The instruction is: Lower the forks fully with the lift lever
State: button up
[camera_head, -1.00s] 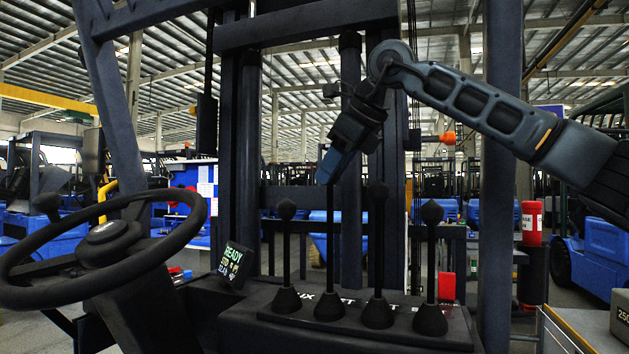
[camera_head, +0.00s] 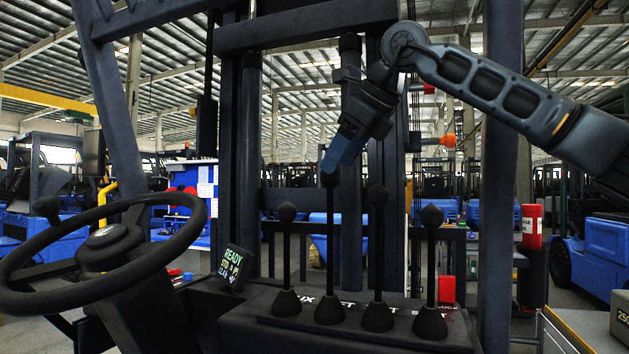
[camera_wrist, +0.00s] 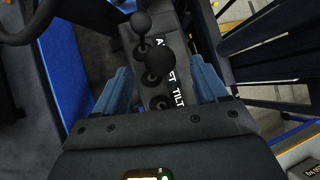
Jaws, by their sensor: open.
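The lift lever (camera_head: 330,250) is the second from the left in a row of several black levers on the console. It stands about upright. I cannot make out the forks behind the mast (camera_head: 240,150).
The leftmost lever (camera_head: 286,250) and the rightmost lever (camera_head: 431,260) stand close on either side. A dark post (camera_head: 500,200) rises at the right, behind my arm.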

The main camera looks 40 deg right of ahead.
jog(key=p+v, duration=0.1)
jog(key=v, duration=0.5)
jog(key=shift+r, duration=0.15)
jog(key=shift+s, duration=0.15)
dwell(0.5)
